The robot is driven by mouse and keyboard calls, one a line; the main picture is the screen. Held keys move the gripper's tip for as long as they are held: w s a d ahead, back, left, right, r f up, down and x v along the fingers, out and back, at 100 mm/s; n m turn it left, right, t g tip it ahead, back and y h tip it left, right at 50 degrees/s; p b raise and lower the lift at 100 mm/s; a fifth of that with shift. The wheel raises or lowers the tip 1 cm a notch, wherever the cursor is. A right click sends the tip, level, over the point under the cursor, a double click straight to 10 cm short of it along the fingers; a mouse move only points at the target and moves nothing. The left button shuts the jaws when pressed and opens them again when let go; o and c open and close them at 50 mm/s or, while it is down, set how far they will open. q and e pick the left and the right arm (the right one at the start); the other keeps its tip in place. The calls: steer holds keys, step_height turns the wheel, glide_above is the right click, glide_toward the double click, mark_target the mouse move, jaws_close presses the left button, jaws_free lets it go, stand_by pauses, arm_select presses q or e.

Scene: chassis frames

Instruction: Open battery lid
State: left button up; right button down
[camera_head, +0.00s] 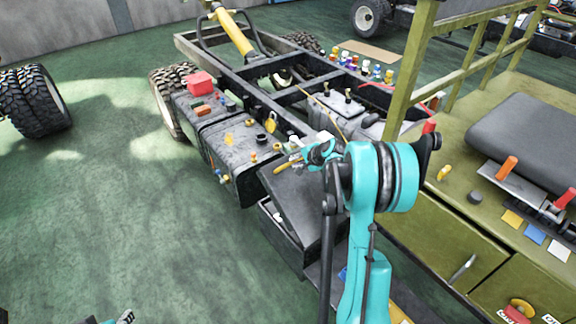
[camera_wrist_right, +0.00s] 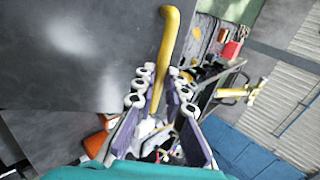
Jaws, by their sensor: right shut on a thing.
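The battery lid (camera_head: 308,200) is a dark grey plate on the dark battery box (camera_head: 284,242) at the chassis side. It looks tilted, with a dark gap along its left edge. In the right wrist view, the lid (camera_wrist_right: 75,50) fills the upper left, and its yellow handle (camera_wrist_right: 170,38) runs down between the fingers. My right gripper (camera_head: 300,160) is at the lid's far edge, shut on the yellow handle (camera_head: 285,168); it also shows in the wrist view (camera_wrist_right: 160,85). My left gripper (camera_head: 112,319) barely shows at the bottom left edge; its jaws are mostly cut off.
A dark tank (camera_head: 238,150) with small caps and knobs lies beyond the lid. The green floor (camera_head: 110,215) on the left is clear.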

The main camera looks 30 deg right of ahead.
steer(key=s+d+r+t+b, duration=0.1)
steer(key=s+r+t+b, duration=0.4)
steer(key=s, duration=1.1)
steer(key=s+r, duration=0.1)
steer(key=s, duration=1.4)
steer(key=shift+d+t+y, duration=0.4)
steer(key=c, duration=1.9)
jaws_free()
steer(key=o, duration=0.3)
steer(key=shift+w+f, duration=0.1)
steer(key=shift+w, duration=0.25)
